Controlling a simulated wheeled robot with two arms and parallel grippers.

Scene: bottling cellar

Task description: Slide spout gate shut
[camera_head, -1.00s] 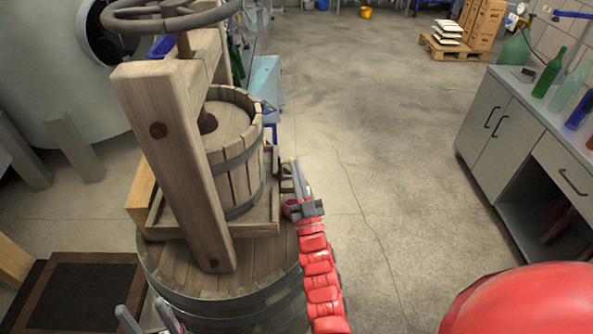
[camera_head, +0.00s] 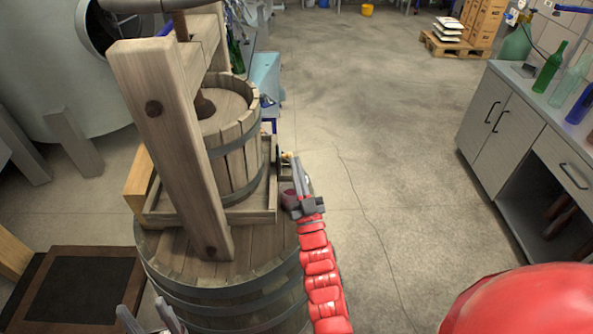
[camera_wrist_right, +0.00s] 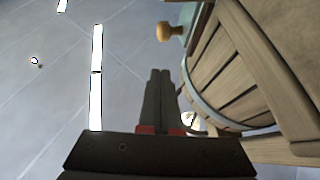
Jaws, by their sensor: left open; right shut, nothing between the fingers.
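A wooden press with a slatted basket (camera_head: 238,160) stands on a large barrel (camera_head: 215,290). On the right side of its tray (camera_head: 250,215) is a dark spout fitting with a small yellowish knob (camera_head: 287,157), likely the gate's handle. The knob shows clearly as a round wooden pull in the right wrist view (camera_wrist_right: 171,31). My right gripper (camera_head: 297,162) is shut and empty, with its tips close beside the knob; in the wrist view a gap shows between them. The gate plate itself cannot be made out. My left gripper (camera_head: 148,315) is open at the bottom left, away from the spout.
A small reddish vessel (camera_head: 289,197) sits below the spout, partly hidden by my right gripper. A cabinet (camera_head: 515,125) with bottles stands at the right. A dark mat (camera_head: 80,285) lies at the lower left. The floor between press and cabinet is clear.

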